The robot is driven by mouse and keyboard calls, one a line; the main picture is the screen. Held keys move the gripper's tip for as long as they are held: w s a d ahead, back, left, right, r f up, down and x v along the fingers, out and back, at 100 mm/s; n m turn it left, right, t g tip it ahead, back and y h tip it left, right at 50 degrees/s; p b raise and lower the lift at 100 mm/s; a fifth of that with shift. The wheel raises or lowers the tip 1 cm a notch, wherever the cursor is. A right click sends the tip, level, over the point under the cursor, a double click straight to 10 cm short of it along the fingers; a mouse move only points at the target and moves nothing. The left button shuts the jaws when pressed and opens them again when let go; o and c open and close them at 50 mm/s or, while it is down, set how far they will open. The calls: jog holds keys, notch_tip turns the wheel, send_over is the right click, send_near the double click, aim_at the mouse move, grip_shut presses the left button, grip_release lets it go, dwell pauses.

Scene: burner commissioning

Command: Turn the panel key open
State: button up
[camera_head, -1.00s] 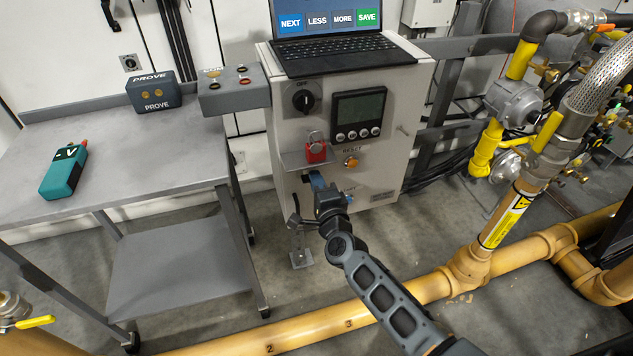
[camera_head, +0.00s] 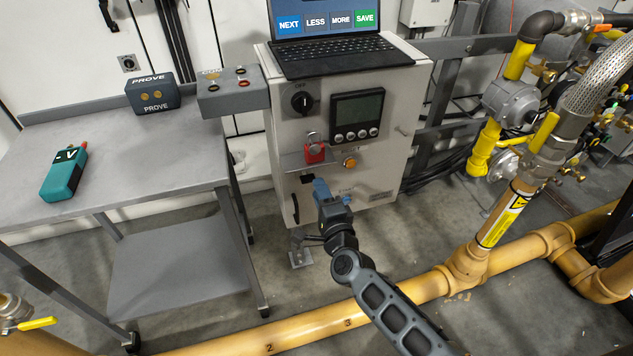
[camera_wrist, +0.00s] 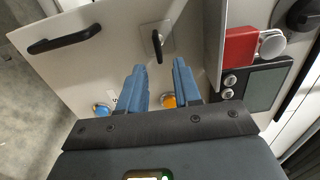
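The panel key (camera_wrist: 157,46) is a small black piece on a square plate on the grey cabinet's front. In the head view it is a small dark shape (camera_head: 307,179) below the red padlock (camera_head: 315,152). My gripper (camera_head: 322,190) has blue fingers and is just right of the key in the head view. In the wrist view my gripper (camera_wrist: 160,82) is open, its fingers apart with nothing between them. The key lies beyond the fingertips there, apart from them. I cannot tell exactly how far it is turned.
The cabinet (camera_head: 390,150) carries a laptop (camera_head: 335,55), an OFF rotary switch (camera_head: 302,101), a display, an orange button (camera_wrist: 170,101) and a blue button (camera_wrist: 102,110). A shelf with the padlock juts out above the key. A black handle (camera_wrist: 65,37) is nearby. Yellow pipe runs below.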

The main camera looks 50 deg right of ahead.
jog(key=shift+v, duration=1.8)
jog(key=s+a+r+n+y, duration=0.45)
jog(key=s+a+n, duration=0.5)
jog(key=s, duration=0.35)
jog(key=s+a+r+n+y, duration=0.4)
jog(key=s+a+r+n, duration=0.3)
jog(key=s+n, duration=0.4)
jog(key=s+a+r+n+y, duration=0.2)
jog(key=s+a+r+n, duration=0.1)
jog(key=s+r+n, duration=0.25)
notch_tip(320, 180, up, 17)
jog(key=m+p, duration=0.1)
jog(key=p, duration=1.6)
jog(key=shift+s+a, duration=0.15)
jog(key=shift+s, duration=0.2)
jog(key=shift+o, duration=0.3)
jog(key=shift+h, duration=0.25)
